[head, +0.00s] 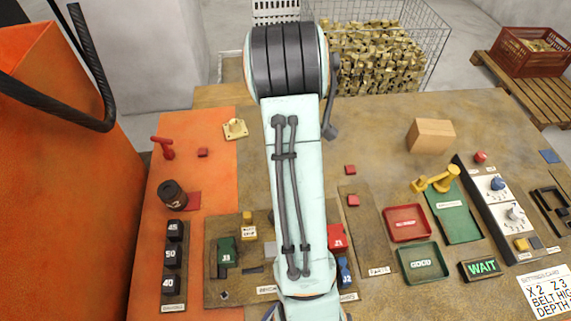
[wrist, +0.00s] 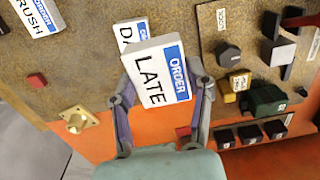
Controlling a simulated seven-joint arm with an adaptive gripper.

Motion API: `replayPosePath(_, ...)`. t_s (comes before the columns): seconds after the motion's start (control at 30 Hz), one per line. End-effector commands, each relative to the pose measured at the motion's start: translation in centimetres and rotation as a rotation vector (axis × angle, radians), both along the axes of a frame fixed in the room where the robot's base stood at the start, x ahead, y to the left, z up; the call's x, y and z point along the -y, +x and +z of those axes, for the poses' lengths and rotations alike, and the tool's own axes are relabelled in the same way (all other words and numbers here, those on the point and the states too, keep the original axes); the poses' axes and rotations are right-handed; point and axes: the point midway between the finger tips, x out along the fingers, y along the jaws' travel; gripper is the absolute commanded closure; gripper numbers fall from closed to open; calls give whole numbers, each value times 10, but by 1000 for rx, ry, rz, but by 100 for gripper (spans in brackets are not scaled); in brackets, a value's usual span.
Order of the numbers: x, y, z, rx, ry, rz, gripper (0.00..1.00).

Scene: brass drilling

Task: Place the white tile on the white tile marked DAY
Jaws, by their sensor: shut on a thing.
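My gripper (wrist: 160,105) is shut on a white tile (wrist: 150,60) marked LATE, with a blue ORDER band, in the wrist view. Another white tile (wrist: 123,34) reading "DA" shows beyond its upper left edge; the held tile hides the rest. I cannot tell whether the two touch. In the head view my arm hides the gripper and both tiles.
A white tile marked RUSH (wrist: 38,14) lies at the upper left of the wrist view. A brass piece (wrist: 76,119) and red block (wrist: 37,80) lie nearby. Red (head: 407,238) and green (head: 402,265) trays stand right of my arm.

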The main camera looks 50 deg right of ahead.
Motion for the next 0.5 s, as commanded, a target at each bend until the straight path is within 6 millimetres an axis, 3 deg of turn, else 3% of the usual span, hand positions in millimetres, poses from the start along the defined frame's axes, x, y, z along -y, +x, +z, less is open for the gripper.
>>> replayPosePath(0.1, 14, 11, -24, -4, 4, -1, 85)
replayPosePath(0.37, 28, 24, -46, -1, 1, 0, 85)
replayPosePath(0.5, 29, 25, -68, -4, 4, -1, 85)
